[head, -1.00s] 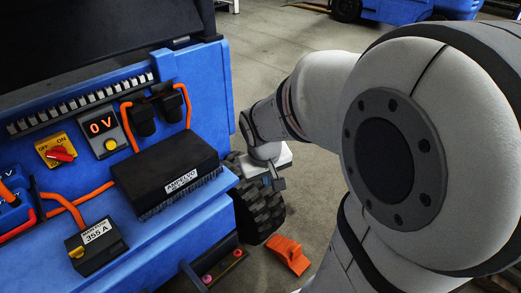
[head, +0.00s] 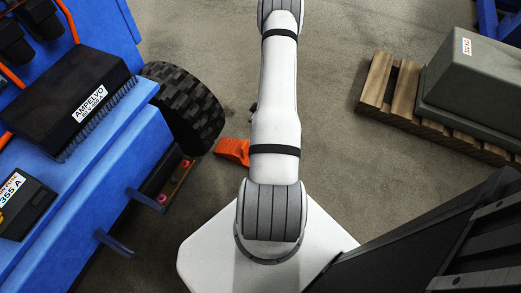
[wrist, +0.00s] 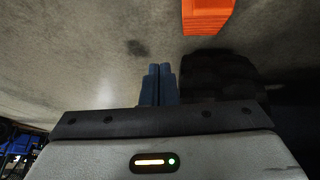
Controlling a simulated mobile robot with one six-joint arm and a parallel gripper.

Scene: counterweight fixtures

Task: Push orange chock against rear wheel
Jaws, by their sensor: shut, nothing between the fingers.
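The orange chock (head: 232,150) lies on the floor just right of the black rear wheel (head: 185,108), with a narrow strip of floor seeming to show between them. My arm hides the chock's right end in the head view. In the wrist view the chock (wrist: 207,15) is at the top edge, cut off, ahead and slightly right of my fingertips, and apart from them. A dark treaded tyre (wrist: 215,72) shows right of the fingers. My gripper (wrist: 159,70) is shut and empty, its two blue-grey fingers together. In the head view it is mostly hidden behind my arm.
The blue vehicle body (head: 95,165) fills the left, with small brackets sticking out low near the wheel. A wooden pallet (head: 380,85) bearing a grey block (head: 475,90) stands at the right. The concrete floor between my arm and the pallet is clear.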

